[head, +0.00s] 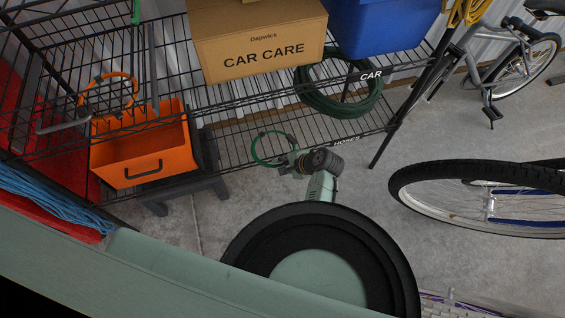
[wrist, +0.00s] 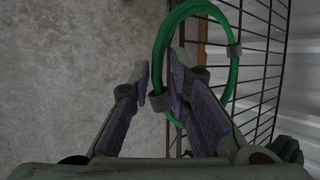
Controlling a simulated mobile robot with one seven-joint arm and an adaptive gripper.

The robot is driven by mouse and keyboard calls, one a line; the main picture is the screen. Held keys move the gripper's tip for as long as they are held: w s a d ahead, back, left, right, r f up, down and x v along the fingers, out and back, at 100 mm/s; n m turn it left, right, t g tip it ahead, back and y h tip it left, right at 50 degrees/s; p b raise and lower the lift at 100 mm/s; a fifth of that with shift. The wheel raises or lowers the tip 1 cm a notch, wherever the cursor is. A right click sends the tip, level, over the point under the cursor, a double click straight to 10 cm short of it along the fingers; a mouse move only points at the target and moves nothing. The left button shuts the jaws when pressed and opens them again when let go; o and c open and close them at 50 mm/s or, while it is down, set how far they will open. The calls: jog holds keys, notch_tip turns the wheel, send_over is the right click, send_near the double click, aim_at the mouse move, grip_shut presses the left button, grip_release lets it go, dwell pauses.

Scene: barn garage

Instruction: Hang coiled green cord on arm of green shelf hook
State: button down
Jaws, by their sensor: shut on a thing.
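The coiled green cord (head: 253,150) is a thin ring with dark ties. In the head view it is held out beside the lower wire shelf. My gripper (head: 287,163) is shut on its near side. A green piece (head: 136,11), apparently the green shelf hook, shows at the top edge of the head view on the rack. Its upper part is cut off, and I cannot make out its arm clearly.
An orange coil (head: 136,90) hangs at the rack's left, above an orange bin (head: 137,157). A CAR CARE box (head: 255,45), blue bin (head: 375,28) and larger dark green hose (head: 325,105) occupy the rack. Bicycle wheel (head: 395,190) stands right. Floor between is clear.

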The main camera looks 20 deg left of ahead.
jog(key=c, duration=1.5)
grip_release()
jog(key=shift+f, duration=0.1)
